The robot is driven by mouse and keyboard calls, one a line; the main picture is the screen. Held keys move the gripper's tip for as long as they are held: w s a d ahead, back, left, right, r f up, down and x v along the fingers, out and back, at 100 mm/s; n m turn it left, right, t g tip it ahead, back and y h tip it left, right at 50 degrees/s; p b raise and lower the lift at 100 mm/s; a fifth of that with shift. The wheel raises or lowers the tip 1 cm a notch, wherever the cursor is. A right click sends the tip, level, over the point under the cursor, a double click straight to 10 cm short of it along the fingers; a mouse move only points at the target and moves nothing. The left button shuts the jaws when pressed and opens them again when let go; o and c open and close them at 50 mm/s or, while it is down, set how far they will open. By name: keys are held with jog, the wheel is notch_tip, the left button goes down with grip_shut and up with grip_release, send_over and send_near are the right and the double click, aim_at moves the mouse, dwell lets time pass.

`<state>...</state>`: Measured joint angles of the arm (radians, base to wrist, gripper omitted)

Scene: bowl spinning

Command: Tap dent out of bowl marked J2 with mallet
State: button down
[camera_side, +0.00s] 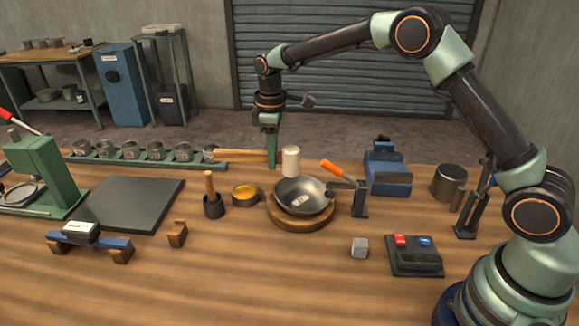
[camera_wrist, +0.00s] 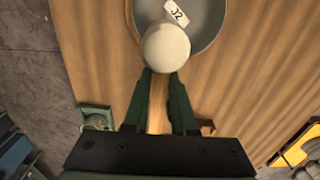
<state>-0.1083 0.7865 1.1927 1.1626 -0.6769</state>
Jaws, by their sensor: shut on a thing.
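A grey metal bowl (camera_side: 318,203) sits on a round wooden base (camera_side: 302,222), with a white label inside. In the wrist view the bowl (camera_wrist: 212,22) shows only partly, and its label (camera_wrist: 177,12) reads J2. My gripper (camera_side: 271,160) is shut on the wooden handle of the mallet (camera_side: 291,160). The mallet's pale head hangs above the far-left rim of the bowl, apparently clear of it. In the wrist view the mallet head (camera_wrist: 167,48) covers part of the bowl, and the handle runs back between my fingers (camera_wrist: 160,80). I cannot make out a dent.
An orange-handled clamp (camera_side: 358,197) stands at the bowl's right rim. A blue vise (camera_side: 388,172) is behind it. An amber dish (camera_side: 245,195) and a dark pot with a wooden handle (camera_side: 213,205) stand left. A row of cups (camera_side: 131,150) lines the back.

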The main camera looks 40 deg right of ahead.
notch_tip(320, 180, down, 4)
jog(key=shift+f, duration=0.25)
jog(key=shift+r, duration=2.7)
jog(key=shift+r, duration=0.1)
jog(key=shift+r, duration=0.35)
jog(key=shift+f, duration=0.15)
notch_tip(320, 180, down, 6)
jog(key=shift+s, duration=0.1)
jog(key=shift+r, duration=2.6)
